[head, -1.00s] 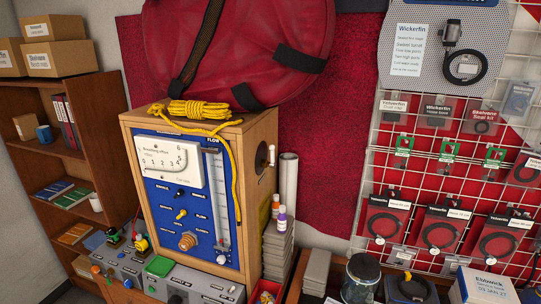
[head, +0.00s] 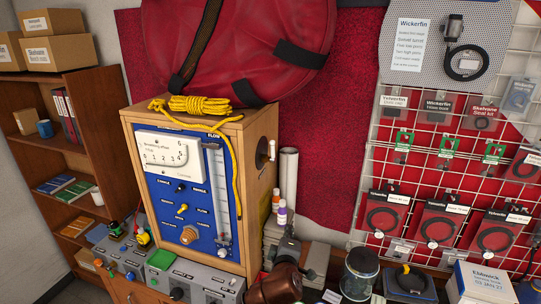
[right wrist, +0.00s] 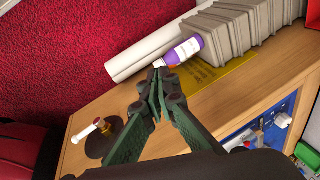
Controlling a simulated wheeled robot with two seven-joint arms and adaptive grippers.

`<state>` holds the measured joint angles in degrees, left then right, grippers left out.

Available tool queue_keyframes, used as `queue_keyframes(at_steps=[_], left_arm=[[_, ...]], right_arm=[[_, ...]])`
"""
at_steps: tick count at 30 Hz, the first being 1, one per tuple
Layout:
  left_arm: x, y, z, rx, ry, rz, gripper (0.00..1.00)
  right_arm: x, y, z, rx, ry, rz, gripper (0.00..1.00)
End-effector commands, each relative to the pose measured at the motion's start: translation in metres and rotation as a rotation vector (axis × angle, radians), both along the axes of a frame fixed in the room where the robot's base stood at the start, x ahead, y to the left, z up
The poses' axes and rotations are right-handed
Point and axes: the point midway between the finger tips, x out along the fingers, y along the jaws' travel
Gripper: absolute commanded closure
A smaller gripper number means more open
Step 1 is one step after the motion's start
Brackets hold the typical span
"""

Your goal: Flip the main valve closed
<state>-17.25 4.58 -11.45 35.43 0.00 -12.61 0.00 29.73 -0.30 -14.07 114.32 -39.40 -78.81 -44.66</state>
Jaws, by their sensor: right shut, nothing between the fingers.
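The wooden test bench (head: 262,195) has a blue front panel (head: 175,205). On its right side is a valve with a black round base and a short white-tipped handle (head: 270,151), pointing out from the wood. I take this for the main valve; the right wrist view also shows its white and brass handle (right wrist: 101,126) on the dark disc. My right gripper (head: 289,234) is below the valve, beside the bench's right side. In the right wrist view its green fingers (right wrist: 156,80) meet, shut and empty, apart from the valve. My left gripper is not in view.
Yellow rope (head: 238,190) hangs over the bench's front corner. A glass jar (head: 360,272) stands at right.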

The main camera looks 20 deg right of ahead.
Motion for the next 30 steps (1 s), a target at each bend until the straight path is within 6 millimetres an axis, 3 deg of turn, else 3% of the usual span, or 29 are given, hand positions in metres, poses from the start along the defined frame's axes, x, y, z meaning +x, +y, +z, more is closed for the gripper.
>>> queue_keyframes(at_steps=[1, 3, 6, 10, 17, 30], left_arm=[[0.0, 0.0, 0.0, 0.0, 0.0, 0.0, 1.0], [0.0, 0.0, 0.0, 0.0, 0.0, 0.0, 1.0], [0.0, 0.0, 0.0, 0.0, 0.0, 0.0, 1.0], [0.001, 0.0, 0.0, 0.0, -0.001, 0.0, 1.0], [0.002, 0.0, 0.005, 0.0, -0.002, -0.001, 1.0], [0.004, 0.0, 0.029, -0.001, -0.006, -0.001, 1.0]], right_arm=[[0.01, 0.017, 0.042, -0.067, -0.049, 0.013, 1.0], [0.016, 0.034, 0.09, -0.162, -0.101, 0.017, 1.0], [0.018, 0.055, 0.144, -0.269, -0.161, 0.014, 1.0], [0.016, 0.071, 0.186, -0.354, -0.206, 0.005, 1.0], [0.027, 0.071, 0.203, -0.387, -0.219, -0.002, 1.0], [0.105, 0.037, 0.214, -0.384, -0.217, -0.001, 1.0]])
